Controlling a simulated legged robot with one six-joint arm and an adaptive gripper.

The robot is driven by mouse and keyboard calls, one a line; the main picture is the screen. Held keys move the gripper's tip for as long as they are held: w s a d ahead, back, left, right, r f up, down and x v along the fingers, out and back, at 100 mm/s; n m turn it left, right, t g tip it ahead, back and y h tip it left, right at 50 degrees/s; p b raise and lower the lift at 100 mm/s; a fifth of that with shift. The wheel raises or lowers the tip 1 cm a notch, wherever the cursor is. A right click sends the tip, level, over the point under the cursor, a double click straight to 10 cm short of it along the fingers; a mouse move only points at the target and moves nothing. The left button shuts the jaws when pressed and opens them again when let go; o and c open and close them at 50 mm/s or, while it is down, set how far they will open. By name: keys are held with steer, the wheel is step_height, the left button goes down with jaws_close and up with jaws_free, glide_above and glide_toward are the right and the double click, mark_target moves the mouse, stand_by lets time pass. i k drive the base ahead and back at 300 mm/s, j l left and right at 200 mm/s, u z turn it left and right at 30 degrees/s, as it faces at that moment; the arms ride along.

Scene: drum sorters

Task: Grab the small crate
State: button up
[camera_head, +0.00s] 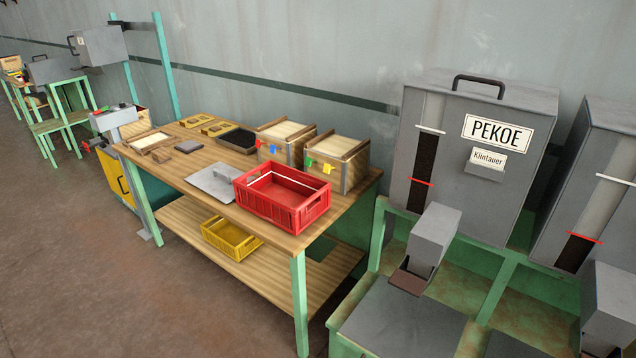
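A small yellow crate (224,246) sits upright on the lower wooden shelf (285,278) of a workbench. Its open top shows, and it looks empty. A larger red crate (262,206) stands on the bench top (172,172) near its front edge, up and to the right of the yellow one. The red crate is open at the top and looks empty too. My gripper is not in view, so its state and distance from the crates do not show.
The bench top also holds two wooden boxes (354,183) with coloured tags, a grey metal plate (216,183) and a black tray (238,140). A green bench leg (300,305) stands right of the yellow crate. A grey PEKOE dispenser (470,150) is at right. Floor at left is clear.

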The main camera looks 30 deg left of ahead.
mark_target(289, 197)
steer(key=i+j+z, duration=0.3)
steer(key=j, duration=0.8)
steer(key=j+z, duration=0.3)
steer(key=j, duration=3.45)
steer(key=i, duration=0.1)
